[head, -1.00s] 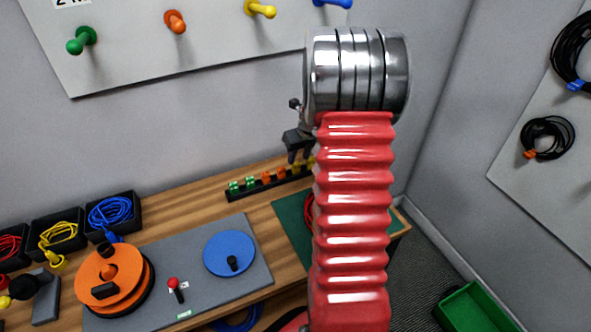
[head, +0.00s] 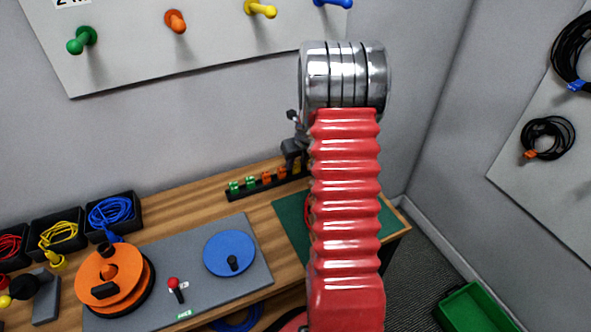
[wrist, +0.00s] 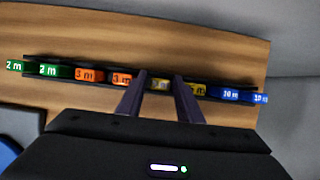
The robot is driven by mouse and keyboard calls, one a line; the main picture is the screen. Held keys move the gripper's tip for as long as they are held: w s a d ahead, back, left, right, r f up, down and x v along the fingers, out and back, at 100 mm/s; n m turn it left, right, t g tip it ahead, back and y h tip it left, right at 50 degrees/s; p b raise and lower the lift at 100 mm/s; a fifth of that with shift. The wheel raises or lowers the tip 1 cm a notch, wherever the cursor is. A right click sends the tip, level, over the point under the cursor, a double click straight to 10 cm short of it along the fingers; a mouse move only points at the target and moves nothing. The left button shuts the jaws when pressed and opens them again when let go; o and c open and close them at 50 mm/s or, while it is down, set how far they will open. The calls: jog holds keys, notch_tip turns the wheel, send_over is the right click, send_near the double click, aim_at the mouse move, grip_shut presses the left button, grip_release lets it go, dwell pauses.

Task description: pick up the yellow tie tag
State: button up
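Two yellow tie tags are in a row of coloured tags on a black rail. In the wrist view one yellow tag (wrist: 160,84) shows between my fingertips, and the second yellow tag (wrist: 197,90) lies just right of the right finger. My gripper (wrist: 160,77) is open, one finger on each side of the first tag; I cannot tell whether the tips are down at its height. In the head view my gripper (head: 290,158) is over the rail's right part, partly hidden by my red arm, and a yellow tag (head: 297,167) shows by it.
On the rail (head: 262,189), green and orange tags (wrist: 88,76) stand left of the yellow ones, blue tags (wrist: 230,95) right. A grey mat with a blue disc (head: 229,253) and an orange reel (head: 108,275) lies in front. A wall stands behind the bench.

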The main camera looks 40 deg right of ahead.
aim_at(296, 163)
jog(key=shift+w+f, duration=0.15)
jog(key=shift+f, duration=0.35)
jog(key=shift+c, duration=0.5)
jog(key=c, duration=0.7)
jog(key=shift+r, duration=0.1)
notch_tip(296, 163, up, 10)
jog(key=shift+f, duration=0.1)
dwell(0.6)
